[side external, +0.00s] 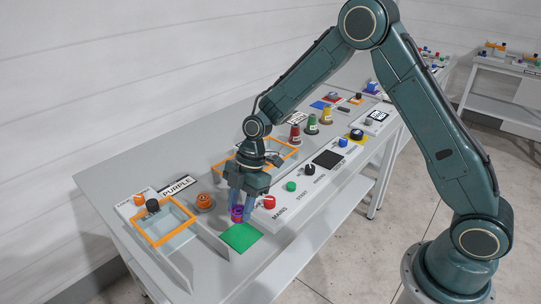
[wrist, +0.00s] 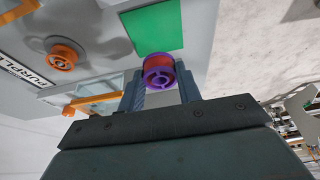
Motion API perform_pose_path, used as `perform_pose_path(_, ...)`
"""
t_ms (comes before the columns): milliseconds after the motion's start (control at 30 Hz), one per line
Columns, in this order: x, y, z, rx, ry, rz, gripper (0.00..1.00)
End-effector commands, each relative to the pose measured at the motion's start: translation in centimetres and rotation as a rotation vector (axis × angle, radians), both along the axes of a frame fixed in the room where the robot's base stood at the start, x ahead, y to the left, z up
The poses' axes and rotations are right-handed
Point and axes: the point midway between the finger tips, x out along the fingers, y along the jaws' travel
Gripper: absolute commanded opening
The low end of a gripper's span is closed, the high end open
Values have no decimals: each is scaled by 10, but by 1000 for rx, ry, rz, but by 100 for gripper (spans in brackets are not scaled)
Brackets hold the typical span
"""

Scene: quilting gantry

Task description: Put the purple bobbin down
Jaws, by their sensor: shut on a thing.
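The purple bobbin (side external: 237,213), wound with red, sits between the fingers of my gripper (side external: 239,209), which is shut on it. In the wrist view the bobbin (wrist: 160,72) shows its purple rim and hollow centre at the tips of my gripper (wrist: 160,86). A flat green square (side external: 240,237) lies on the table just in front of the bobbin in the side view. It also shows beyond the bobbin in the wrist view (wrist: 155,27). I cannot tell how far the bobbin is above the table.
A panel with a red button (side external: 269,202), a green button (side external: 291,186) and a black screen (side external: 327,158) lies right. Coloured thread cones (side external: 311,125) stand farther back.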

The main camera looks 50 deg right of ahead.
Motion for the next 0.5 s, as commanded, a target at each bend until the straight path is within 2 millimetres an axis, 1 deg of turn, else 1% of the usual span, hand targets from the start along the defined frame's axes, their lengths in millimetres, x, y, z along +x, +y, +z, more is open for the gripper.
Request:
perform_pose_path(33,-1,0,-8,0,3,1,7)
perform_pose_path(167,0,0,-19,0,1,0,7)
perform_pose_path(500,0,0,-28,0,1,-1,7)
